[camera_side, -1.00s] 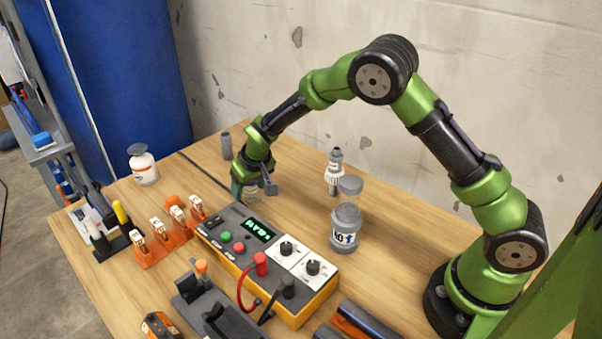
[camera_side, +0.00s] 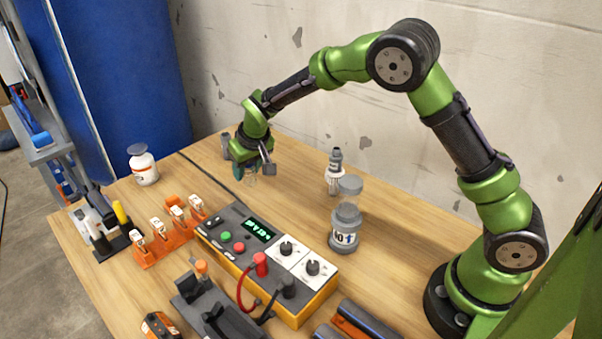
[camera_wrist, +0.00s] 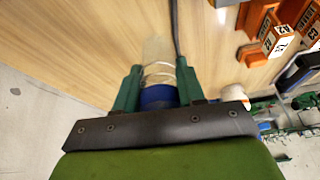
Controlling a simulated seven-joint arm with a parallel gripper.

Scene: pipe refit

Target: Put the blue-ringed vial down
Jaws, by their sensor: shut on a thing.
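My gripper (camera_wrist: 158,88) is shut on the blue-ringed vial (camera_wrist: 157,97). In the wrist view the vial's blue band sits between the green fingers, with its clear, pale-ringed body beyond them. In the side view my gripper (camera_side: 253,172) is over the back part of the wooden table, behind the control box. The vial (camera_side: 250,181) shows there only as a small clear shape below the fingers. I cannot tell whether its lower end touches the table.
A control box (camera_side: 262,250) with cables stands in front. An orange rack (camera_side: 168,243) is to its left, and a white jar (camera_side: 144,166) further back. A grey cylinder (camera_side: 226,146) is close behind my gripper. A labelled jar (camera_side: 345,232) and a small bottle (camera_side: 334,171) stand right.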

